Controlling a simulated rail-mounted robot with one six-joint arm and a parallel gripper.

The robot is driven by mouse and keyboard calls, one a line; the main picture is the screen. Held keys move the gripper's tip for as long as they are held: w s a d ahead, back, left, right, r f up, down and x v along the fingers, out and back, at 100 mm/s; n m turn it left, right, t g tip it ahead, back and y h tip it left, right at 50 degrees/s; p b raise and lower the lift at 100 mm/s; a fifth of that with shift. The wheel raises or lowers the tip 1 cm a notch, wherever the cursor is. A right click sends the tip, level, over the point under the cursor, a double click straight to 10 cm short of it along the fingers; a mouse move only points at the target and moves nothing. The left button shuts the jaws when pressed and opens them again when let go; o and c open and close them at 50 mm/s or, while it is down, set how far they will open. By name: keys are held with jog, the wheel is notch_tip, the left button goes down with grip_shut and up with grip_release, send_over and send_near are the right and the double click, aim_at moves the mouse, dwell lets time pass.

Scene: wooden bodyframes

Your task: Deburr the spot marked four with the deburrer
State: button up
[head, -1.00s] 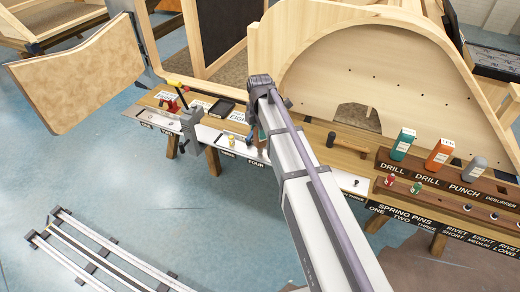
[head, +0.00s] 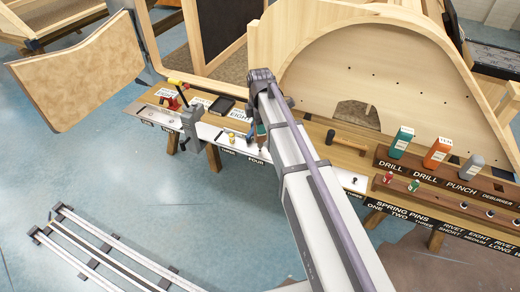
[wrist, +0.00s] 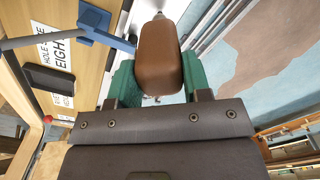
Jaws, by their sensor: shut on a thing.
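My gripper (wrist: 158,85) is shut on the brown-handled deburrer (wrist: 158,62), held between its green fingers. The tool's metal tip (wrist: 158,16) shows beyond the handle in the wrist view. In the head view my gripper (head: 260,131) is small and partly hidden by my arm, over the white strip above the label FOUR (head: 257,161). I cannot tell whether the tip touches the strip. The spot itself is too small to make out.
A grey vise (head: 191,126) and a small yellow piece (head: 232,139) stand to the left. A hammer (head: 345,143) lies right of my arm. A curved wooden frame (head: 390,80) rises behind.

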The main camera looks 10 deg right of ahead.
jog(key=shift+r+p, duration=0.8)
jog(key=shift+r, duration=0.25)
notch_tip(320, 180, up, 5)
jog(key=p, duration=0.5)
